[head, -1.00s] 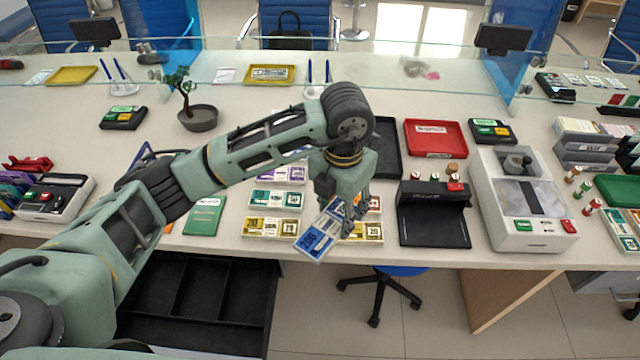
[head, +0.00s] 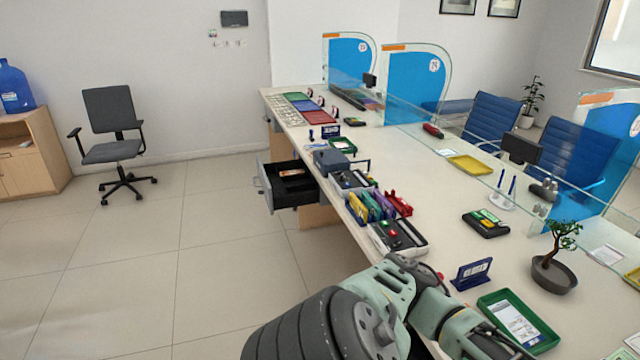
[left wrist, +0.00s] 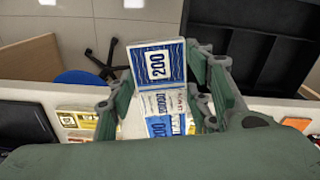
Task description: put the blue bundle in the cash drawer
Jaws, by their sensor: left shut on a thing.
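The blue bundle (left wrist: 157,62), marked 200, is in the left wrist view between the fingers of my left gripper (left wrist: 165,92), which is shut on it. Another blue and white printed face (left wrist: 165,125) shows just below; I cannot tell whether it belongs to the same bundle. A black open drawer with compartments (left wrist: 262,50) is at the upper right of that view, apart from the bundle. In the head view my left arm enters at the bottom, but its gripper is out of frame. My right gripper is not seen.
In the head view another open drawer (head: 284,196) juts from the far part of the counter (head: 330,150). A grey chair (head: 112,125) stands on open floor at left.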

